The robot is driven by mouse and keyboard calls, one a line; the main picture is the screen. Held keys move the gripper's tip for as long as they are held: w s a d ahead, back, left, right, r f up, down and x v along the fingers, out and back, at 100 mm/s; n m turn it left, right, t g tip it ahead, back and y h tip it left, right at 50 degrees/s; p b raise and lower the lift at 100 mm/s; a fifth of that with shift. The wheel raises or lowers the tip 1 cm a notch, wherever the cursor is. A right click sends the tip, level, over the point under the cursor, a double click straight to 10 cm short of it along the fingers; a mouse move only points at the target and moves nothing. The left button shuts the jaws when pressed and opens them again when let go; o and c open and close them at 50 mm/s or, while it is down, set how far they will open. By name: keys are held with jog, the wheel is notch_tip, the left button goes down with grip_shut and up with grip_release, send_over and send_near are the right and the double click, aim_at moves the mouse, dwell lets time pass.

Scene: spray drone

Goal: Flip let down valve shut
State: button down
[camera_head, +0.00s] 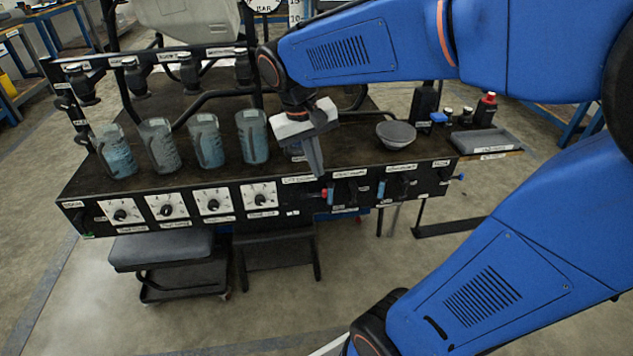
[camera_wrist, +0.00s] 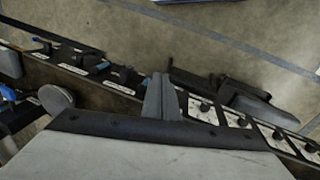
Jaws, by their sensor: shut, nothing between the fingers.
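My gripper (camera_head: 317,172) is shut and empty, pointing down at the front edge of the bench in the head view. Just below and right of its tips is a small valve lever with a red and blue handle (camera_head: 329,193), on the front panel beside a white label (camera_head: 299,179). The label's print is too small to read surely, so I cannot tell whether this is the let down valve. In the wrist view the shut fingers (camera_wrist: 161,92) stand over the panel, with small levers (camera_wrist: 125,75) to their left. Contact with any lever cannot be made out.
The bench (camera_head: 85,185) holds several jars of blue liquid (camera_head: 252,136) left of my gripper and a grey bowl (camera_head: 396,134) to its right. Several dial knobs (camera_head: 213,204) line the panel's left part. Dark bottles and a tray (camera_head: 486,140) stand at the right end.

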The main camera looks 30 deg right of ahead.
aim_at(324, 189)
jog(key=w+a+f+m+g+h, duration=0.1)
jog(key=w+f+m+g+h, duration=0.1)
jog(key=w, duration=1.2)
jog(key=shift+f+g+h, duration=0.6)
jog(key=shift+g+h, duration=0.1)
jog(key=shift+g, duration=0.1)
jog(key=shift+s+f, duration=0.1)
jog(key=x, duration=1.3)
jog(key=shift+s+d+f, duration=0.1)
jog(key=shift+d+f, duration=0.15)
jog(key=shift+f, duration=0.05)
jog(key=shift+d, duration=0.1)
jog(key=y, duration=0.1)
jog(key=d+f+t+y, duration=0.1)
jog(key=y, duration=0.1)
jog(key=shift+s+d+f, duration=0.15)
jog(key=shift+s+f, duration=0.05)
jog(key=shift+s, duration=0.1)
jog(key=y, duration=0.1)
jog(key=f+t+y, duration=0.1)
jog(key=shift+s+d+f+y, duration=0.1)
jog(key=shift+d+y, duration=0.15)
jog(key=shift+y, duration=0.15)
jog(key=shift+f, duration=0.3)
